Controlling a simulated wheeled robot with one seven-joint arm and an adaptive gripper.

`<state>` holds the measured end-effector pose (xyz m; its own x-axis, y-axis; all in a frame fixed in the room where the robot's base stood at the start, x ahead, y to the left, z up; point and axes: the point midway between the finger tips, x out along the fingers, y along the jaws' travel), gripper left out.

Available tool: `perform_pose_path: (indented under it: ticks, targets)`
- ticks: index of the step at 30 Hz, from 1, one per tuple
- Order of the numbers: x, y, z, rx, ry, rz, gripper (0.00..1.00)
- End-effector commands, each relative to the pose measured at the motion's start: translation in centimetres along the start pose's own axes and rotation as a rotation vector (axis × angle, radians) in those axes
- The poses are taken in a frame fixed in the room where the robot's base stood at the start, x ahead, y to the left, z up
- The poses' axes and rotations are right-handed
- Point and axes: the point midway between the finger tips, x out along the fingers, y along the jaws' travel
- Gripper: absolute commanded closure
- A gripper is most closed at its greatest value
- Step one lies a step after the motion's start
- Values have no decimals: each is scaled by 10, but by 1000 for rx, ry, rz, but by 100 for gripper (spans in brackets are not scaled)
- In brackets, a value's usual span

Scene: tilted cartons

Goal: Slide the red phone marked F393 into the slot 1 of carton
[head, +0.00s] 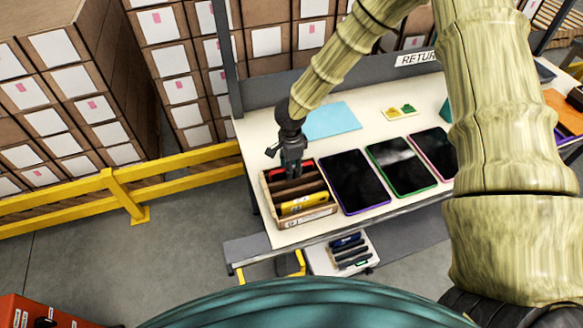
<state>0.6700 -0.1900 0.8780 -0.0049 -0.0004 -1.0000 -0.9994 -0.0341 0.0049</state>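A brown carton (308,217) with dividers stands at the left end of the white table. A yellow phone-like item (304,203) sits in its front slot. A red edge, likely the red phone (307,164), shows at the carton's back slot, on both sides of my gripper. Its marking cannot be read, and its lower part is hidden. My gripper (292,172) points down over the back of the carton, right at the red item. The fingertips are small and dark, so I cannot tell whether they grip it or have let go.
Purple-edged (354,182), green-edged (401,165) and pink-edged (436,152) tablets lie right of the carton. A blue sheet (332,120) and a small tray (399,113) lie behind. A bin (320,262) of dark devices sits below. A yellow rail (120,190) stands left.

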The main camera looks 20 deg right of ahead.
Motion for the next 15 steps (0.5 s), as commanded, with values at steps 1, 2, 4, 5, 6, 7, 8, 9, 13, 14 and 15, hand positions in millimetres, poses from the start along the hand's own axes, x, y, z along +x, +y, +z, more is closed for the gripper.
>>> perform_pose_path:
  ticks: [1, 2, 4, 5, 6, 7, 8, 9, 13, 14, 15]
  targets:
    - [-7, -2, 0, 1, -2, -4, 62]
    - [-10, -2, 0, 1, -2, -5, 62]
    - [-20, -2, 0, 2, -3, -4, 62]
    - [-25, -1, 0, 2, -3, -4, 62]
    - [-33, -1, 0, 1, -2, -4, 62]
    - [-38, -1, 0, 1, -3, -4, 62]
    - [-44, -1, 0, 2, -3, -4, 62]
    - [-52, -1, 0, 2, -3, -4, 62]
    - [-75, -1, 0, 2, -3, -3, 62]
    - [-80, -1, 0, 1, -2, -3, 62]
    - [-86, 0, 0, 1, -2, -3, 62]
